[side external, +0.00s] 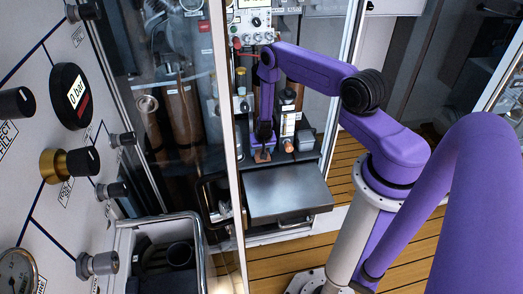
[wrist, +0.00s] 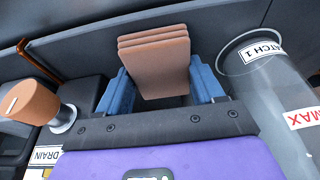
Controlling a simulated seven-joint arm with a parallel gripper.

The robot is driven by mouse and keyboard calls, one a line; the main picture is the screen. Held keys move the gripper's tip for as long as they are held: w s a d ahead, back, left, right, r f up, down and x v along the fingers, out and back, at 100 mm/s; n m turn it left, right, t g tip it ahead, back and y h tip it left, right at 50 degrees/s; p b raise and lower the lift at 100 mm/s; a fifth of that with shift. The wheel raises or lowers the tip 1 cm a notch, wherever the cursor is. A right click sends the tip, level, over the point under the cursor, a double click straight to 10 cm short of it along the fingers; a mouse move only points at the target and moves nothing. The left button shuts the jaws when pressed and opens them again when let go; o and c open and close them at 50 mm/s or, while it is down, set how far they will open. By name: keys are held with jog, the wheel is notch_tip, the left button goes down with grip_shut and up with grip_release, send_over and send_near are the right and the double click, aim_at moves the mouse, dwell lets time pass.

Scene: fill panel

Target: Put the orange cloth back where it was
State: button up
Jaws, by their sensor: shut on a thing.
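The orange cloth (wrist: 160,65) is a folded, layered, dull orange pad in the wrist view. It sits between the two blue fingers of my gripper (wrist: 162,88), which is shut on it. In the side view my gripper (side external: 264,146) points down over the dark shelf at the back of the cabinet, with the cloth (side external: 262,156) small at its tip. I cannot tell whether the cloth touches the shelf.
A clear cylinder (wrist: 262,85) marked BATCH 1 and MAX stands close on the right in the wrist view. An orange drain knob (wrist: 30,101) is close on the left. A grey metal surface (side external: 287,192) lies in front of the shelf; a glass door frame (side external: 232,150) stands left.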

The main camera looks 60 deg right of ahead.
jog(key=o, duration=0.9)
jog(key=shift+o, duration=0.2)
